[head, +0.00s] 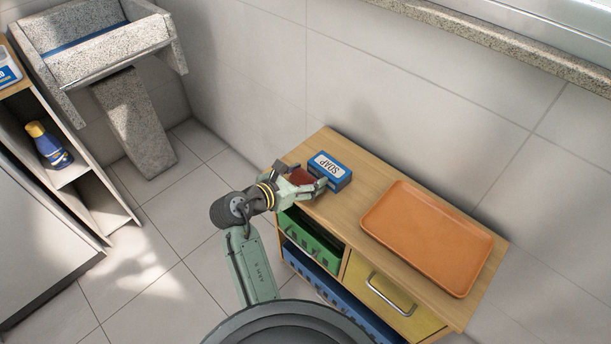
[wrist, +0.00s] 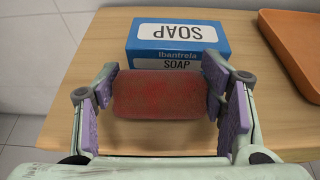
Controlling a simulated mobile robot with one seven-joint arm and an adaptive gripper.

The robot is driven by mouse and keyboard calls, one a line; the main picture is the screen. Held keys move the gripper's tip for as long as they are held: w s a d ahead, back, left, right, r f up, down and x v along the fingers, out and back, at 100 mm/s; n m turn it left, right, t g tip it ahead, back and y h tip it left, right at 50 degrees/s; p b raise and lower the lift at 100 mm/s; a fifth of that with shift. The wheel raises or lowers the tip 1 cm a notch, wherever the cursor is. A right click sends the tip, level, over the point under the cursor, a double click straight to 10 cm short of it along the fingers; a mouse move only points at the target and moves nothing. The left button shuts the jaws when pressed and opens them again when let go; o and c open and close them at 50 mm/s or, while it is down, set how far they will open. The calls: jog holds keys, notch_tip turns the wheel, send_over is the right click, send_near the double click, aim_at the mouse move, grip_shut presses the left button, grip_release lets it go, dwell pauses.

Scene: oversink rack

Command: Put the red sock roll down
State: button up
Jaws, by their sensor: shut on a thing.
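The red sock roll (wrist: 162,95) is a dull red cylinder between the purple-padded fingers of my gripper (wrist: 160,96) in the wrist view. My gripper is shut on it, with a finger at each end of the roll. In the head view the roll (head: 301,177) is partly hidden by my gripper (head: 303,184). It is over the left end of the wooden cabinet top (head: 345,205), just in front of the soap box. I cannot tell whether the roll touches the wood.
A blue and white soap box (head: 329,171) stands right behind the roll, close to it. An orange tray (head: 427,237) covers the right part of the top. Bare wood lies between box and tray. Green (head: 312,240) and blue (head: 312,270) baskets sit below. A wall rises behind.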

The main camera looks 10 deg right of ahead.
jog(key=shift+f, duration=0.15)
jog(key=o, duration=0.9)
jog(key=shift+s+a+r, duration=0.15)
jog(key=shift+a+r, duration=0.1)
jog(key=v, duration=1.1)
jog(key=shift+s, duration=0.15)
jog(key=shift+a+r, duration=0.1)
jog(key=shift+a, duration=0.05)
